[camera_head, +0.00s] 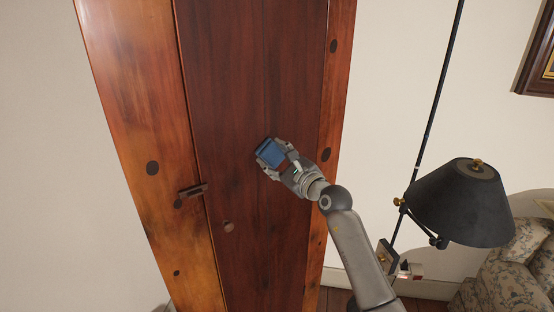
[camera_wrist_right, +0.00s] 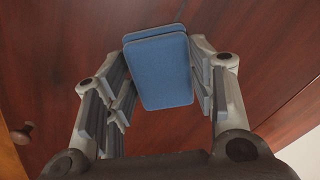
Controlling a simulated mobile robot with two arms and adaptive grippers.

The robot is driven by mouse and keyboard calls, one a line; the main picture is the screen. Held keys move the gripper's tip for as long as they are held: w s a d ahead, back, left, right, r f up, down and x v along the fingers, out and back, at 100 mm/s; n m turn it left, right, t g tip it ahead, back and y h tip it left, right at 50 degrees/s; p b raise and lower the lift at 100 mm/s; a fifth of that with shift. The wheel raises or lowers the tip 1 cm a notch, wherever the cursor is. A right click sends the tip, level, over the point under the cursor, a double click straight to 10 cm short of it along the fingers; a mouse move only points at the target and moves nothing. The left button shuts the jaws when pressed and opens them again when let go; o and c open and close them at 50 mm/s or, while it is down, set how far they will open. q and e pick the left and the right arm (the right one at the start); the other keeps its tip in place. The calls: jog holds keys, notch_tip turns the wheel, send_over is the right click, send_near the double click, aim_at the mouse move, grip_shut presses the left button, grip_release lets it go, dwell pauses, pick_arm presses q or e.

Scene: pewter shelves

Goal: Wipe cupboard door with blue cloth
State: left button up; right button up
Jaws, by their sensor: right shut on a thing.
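The cupboard door (camera_head: 235,75) is a tall dark red-brown wood panel in a lighter orange-brown frame. My right gripper (camera_head: 272,156) is in front of the door, right of its middle, and is shut on the blue cloth (camera_head: 269,150). The cloth looks like a folded pad; in the right wrist view it (camera_wrist_right: 158,72) sits between the fingers with the door (camera_wrist_right: 60,60) close behind it. Whether the cloth touches the door I cannot tell. My left gripper is not in view.
A small latch (camera_head: 193,190) and a round knob (camera_head: 228,226) are on the door's left side. A black-shaded lamp (camera_head: 462,205) stands right of my arm, near a patterned armchair (camera_head: 515,270). White wall is left of the cupboard.

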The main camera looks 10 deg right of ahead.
jog(key=shift+w+d+f+b, duration=0.1)
jog(key=shift+w+d+b, duration=0.15)
jog(key=shift+d+b, duration=0.25)
jog(key=shift+w+d+f+b, duration=0.1)
jog(key=shift+w+d+b, duration=0.15)
jog(key=shift+d, duration=0.4)
jog(key=shift+w+d+r+b, duration=0.25)
jog(key=shift+w+d+b, duration=0.1)
jog(key=shift+d, duration=0.3)
jog(key=shift+s, duration=0.1)
jog(key=shift+s+a+r+p, duration=0.15)
jog(key=shift+a+p, duration=0.4)
jog(key=shift+p, duration=0.25)
jog(key=shift+s+a+p, duration=0.25)
jog(key=shift+a+p, duration=0.25)
jog(key=shift+a, duration=0.05)
jog(key=shift+s+a+p, duration=0.2)
jog(key=shift+a+p, duration=0.3)
jog(key=shift+s+a, duration=0.1)
jog(key=shift+a, duration=0.2)
